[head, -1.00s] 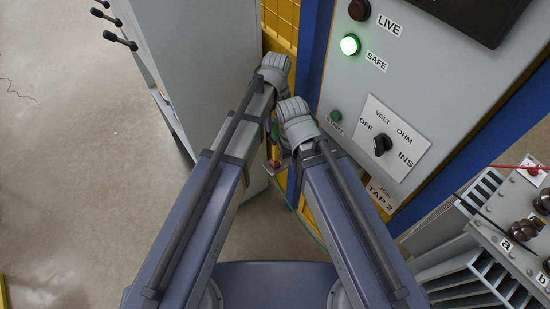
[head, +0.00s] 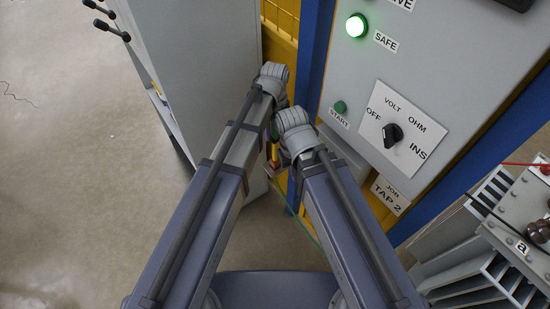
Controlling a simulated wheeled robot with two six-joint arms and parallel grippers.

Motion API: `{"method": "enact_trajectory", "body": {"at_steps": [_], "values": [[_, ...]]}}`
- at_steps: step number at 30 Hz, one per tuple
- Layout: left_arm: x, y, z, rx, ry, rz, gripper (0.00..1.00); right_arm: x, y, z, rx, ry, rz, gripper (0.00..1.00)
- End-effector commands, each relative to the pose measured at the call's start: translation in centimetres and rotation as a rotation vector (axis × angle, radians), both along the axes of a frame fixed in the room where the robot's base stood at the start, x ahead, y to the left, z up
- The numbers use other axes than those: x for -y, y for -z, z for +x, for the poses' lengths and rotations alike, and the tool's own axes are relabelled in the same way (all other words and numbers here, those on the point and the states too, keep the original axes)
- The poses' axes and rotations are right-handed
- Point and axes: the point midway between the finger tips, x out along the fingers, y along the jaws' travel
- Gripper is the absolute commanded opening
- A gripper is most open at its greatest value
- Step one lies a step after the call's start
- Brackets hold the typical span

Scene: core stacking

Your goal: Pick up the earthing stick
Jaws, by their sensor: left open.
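No earthing stick shows clearly. A small green and orange-red piece (head: 275,152) shows between my forearms, mostly hidden, and I cannot tell if it is part of the stick. A thin green cable (head: 304,226) runs down from near it and passes behind my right forearm. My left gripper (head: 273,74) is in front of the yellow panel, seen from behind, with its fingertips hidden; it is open. My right gripper (head: 291,118) is just below and to the right of it, also seen from behind, and its jaws are hidden.
A grey cabinet (head: 200,60) stands close on the left. A yellow mesh panel (head: 281,20) and blue post (head: 314,60) are ahead. The grey control panel (head: 440,90) with a lit green lamp (head: 356,25) is at right. Finned equipment (head: 490,260) stands lower right. Floor at left is clear.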

Motion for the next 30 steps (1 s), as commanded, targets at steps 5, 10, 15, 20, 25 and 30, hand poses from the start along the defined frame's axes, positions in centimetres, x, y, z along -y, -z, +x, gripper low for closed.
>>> {"method": "enact_trajectory", "body": {"at_steps": [5,10,15,20,25,30], "values": [[0.01,-0.06,-0.01,0.000,0.000,0.000,0.47,0.00,-0.06,0.00,0.000,0.000,0.000,0.00],[0.01,-0.05,-0.01,0.000,0.000,0.000,0.27,-0.01,-0.05,0.00,0.000,0.000,0.000,0.00],[0.01,-0.05,-0.01,0.000,0.000,0.000,0.08,-0.01,-0.05,0.00,0.000,0.000,0.000,0.00],[0.00,-0.05,-0.01,0.000,0.000,0.000,0.00,0.00,-0.05,0.00,0.000,0.000,0.000,0.00],[0.00,-0.05,0.00,0.000,0.000,0.000,0.00,-0.01,-0.05,0.00,0.000,0.000,0.000,0.00],[0.00,-0.05,-0.01,0.000,0.000,0.000,0.00,-0.01,-0.05,0.00,0.000,0.000,0.000,0.00]]}}
